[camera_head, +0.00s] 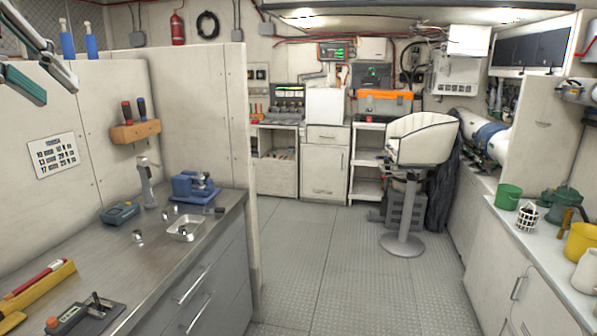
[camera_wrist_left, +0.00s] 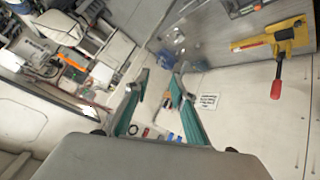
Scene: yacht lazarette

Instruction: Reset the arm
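My left gripper (camera_head: 58,90) is at the top left corner of the head view, raised in front of the pale wall panel. Its two teal-and-grey fingers are spread apart. In the left wrist view the same gripper (camera_wrist_left: 160,75) shows both fingers with a clear gap and nothing held between them. The fingers touch nothing that I can see. My right gripper is in neither view.
Below left is a metal workbench (camera_head: 95,252) with a yellow tray (camera_head: 40,290), a blue vise (camera_head: 190,184) and a metal dish (camera_head: 184,228). A wooden tool rack (camera_head: 135,132) hangs on the wall. A padded seat (camera_head: 420,138) stands beyond the clear floor (camera_head: 315,265).

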